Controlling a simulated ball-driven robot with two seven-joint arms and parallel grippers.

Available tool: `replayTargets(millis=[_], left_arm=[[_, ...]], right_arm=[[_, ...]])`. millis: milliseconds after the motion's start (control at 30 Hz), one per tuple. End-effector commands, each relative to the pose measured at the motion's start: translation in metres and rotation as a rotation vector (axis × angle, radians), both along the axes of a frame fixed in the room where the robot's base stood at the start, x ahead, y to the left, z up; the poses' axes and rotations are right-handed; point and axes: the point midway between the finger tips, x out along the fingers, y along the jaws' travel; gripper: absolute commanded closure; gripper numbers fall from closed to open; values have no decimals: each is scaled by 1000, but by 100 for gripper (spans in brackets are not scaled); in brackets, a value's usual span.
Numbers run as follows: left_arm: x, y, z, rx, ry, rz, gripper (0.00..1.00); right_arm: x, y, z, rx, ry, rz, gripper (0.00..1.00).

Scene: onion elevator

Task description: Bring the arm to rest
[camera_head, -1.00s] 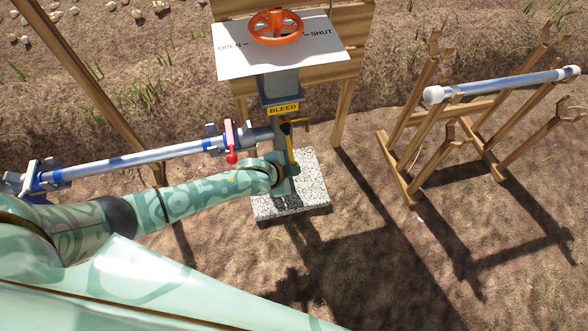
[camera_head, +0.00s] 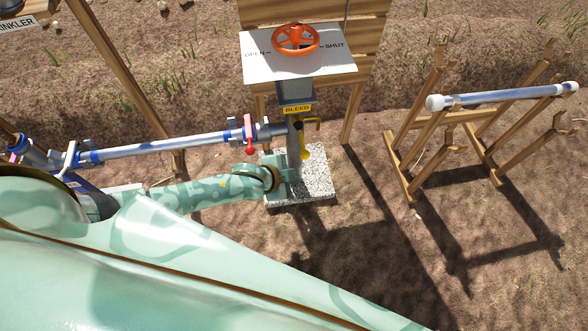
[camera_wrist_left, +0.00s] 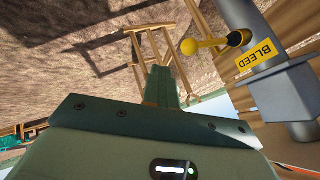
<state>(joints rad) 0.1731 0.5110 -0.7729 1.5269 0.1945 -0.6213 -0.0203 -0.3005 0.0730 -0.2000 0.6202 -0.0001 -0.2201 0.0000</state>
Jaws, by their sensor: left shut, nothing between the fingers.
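My left arm (camera_head: 215,190) comes in from the left. Its gripper (camera_head: 287,180) is beside the lower part of the grey valve post (camera_head: 295,148), over the speckled slab in the picture. In the left wrist view the left gripper (camera_wrist_left: 163,85) is shut, with nothing between its fingers. The yellow bleed lever (camera_head: 304,148) hangs on the post under the BLEED label (camera_head: 298,108). In the left wrist view the lever's yellow knob (camera_wrist_left: 189,46) is apart from the fingers. My right gripper is not in view.
An orange handwheel (camera_head: 295,40) stands above a white OPEN/SHUT plate (camera_head: 270,62). A pipe (camera_head: 165,146) with a red-handled valve (camera_head: 248,135) runs left from the post. A wooden rack (camera_head: 425,160) holding a loose pipe (camera_head: 500,95) stands at right. Bare soil lies in front.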

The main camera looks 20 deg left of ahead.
Motion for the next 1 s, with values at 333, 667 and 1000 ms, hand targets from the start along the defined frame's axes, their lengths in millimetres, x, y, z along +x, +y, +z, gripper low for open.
replayTargets(millis=[333,667,1000], left_arm=[[0,0,0,-1,0,0,100],[4,43,-38,-13,21,115,100],[-225,117,-203,-21,430,572,100]], right_arm=[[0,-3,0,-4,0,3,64],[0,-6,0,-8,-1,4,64],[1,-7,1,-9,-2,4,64]])
